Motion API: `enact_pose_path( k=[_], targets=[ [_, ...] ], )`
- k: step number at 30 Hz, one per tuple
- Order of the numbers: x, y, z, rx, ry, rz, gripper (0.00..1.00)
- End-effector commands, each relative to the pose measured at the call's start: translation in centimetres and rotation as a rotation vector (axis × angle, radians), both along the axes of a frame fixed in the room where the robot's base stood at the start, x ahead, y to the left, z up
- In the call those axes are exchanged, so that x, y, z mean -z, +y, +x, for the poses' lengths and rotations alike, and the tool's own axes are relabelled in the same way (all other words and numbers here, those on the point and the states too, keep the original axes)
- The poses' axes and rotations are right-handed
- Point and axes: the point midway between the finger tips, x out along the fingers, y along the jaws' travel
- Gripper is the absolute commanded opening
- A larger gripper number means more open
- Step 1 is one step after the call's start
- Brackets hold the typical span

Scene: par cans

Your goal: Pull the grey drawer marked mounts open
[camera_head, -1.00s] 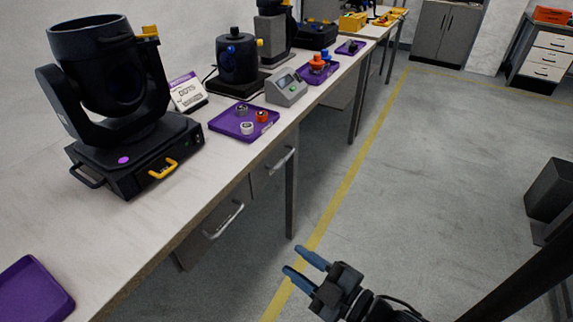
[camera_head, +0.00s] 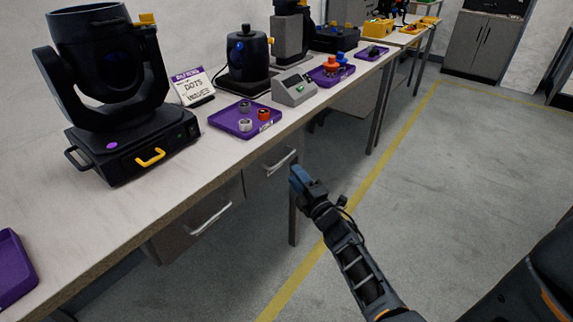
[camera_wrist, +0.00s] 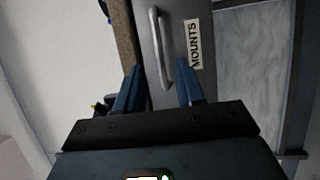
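The grey drawer marked MOUNTS (camera_wrist: 178,20) fills the top middle of the wrist view, turned sideways, with its white label (camera_wrist: 194,44). Its pale bar handle (camera_wrist: 159,45) lies ahead of my gripper (camera_wrist: 158,76), its near end showing between the two blue fingers. The fingers are open and empty. In the head view my gripper (camera_head: 298,181) is below the bench edge, just right of the farther drawer handle (camera_head: 281,162). A nearer drawer handle (camera_head: 208,218) is further left. No drawer label is readable in the head view. Both drawers look shut there.
The bench top (camera_head: 120,215) overhangs the drawers, and a bench leg (camera_head: 293,215) stands behind my gripper. A black moving-head light (camera_head: 130,150) and a purple tray (camera_head: 225,121) stand on top. Floor to the right is clear.

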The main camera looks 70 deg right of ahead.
Motion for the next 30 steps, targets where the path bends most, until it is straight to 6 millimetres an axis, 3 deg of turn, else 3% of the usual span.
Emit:
enact_pose_path(
  k=[12,23,30],
  targets=[
    [-1.1,-3.3,4.6,0.0,-0.002,0.001,0.38],
    [-1.1,-3.7,5.1,-0.001,-0.001,0.001,0.38],
    [-1.1,-3.6,5.1,-0.001,-0.001,0.001,0.17]
  ],
)
